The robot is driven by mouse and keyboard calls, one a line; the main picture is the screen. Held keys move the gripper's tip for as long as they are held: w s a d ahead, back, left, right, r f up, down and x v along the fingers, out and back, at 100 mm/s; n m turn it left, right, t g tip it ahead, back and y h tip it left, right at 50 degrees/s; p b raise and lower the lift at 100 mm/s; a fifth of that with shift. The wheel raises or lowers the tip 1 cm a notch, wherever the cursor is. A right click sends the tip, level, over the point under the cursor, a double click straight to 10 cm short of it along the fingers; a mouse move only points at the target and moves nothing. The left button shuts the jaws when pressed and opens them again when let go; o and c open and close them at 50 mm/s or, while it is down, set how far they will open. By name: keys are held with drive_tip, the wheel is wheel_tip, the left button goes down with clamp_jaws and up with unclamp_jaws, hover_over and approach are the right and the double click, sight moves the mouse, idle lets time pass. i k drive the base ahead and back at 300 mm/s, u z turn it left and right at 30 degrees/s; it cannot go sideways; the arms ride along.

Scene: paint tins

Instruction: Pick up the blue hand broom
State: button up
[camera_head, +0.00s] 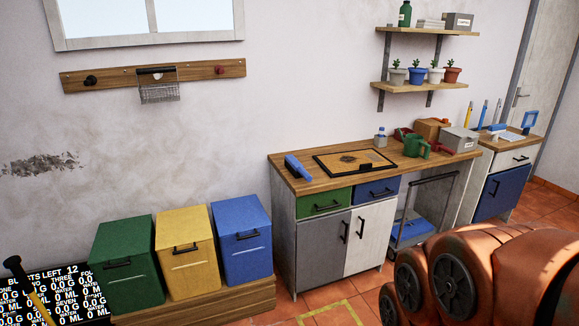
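A blue object (297,168) with a narrow end, which looks like the hand broom, lies on the left end of the wooden worktop (285,180). It is beside a black-framed board, apart from it, and nothing visible touches it from above. Its fine detail is too small to tell. My gripper is not in this view. Large orange links of my arm fill the lower right and hide part of the floor there.
The black-framed board (354,162) lies right of the blue object. A green watering can (418,147) and boxes stand farther right. Green (125,265), yellow (186,252) and blue (241,240) bins stand left of the cabinet. Tiled floor shows in front.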

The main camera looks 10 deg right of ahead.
sight(296, 168)
drive_tip(key=z, duration=0.25)
drive_tip(key=i, duration=1.25)
drive_tip(key=u, duration=0.7)
drive_tip(key=i, duration=1.05)
drive_tip(key=u, duration=0.7)
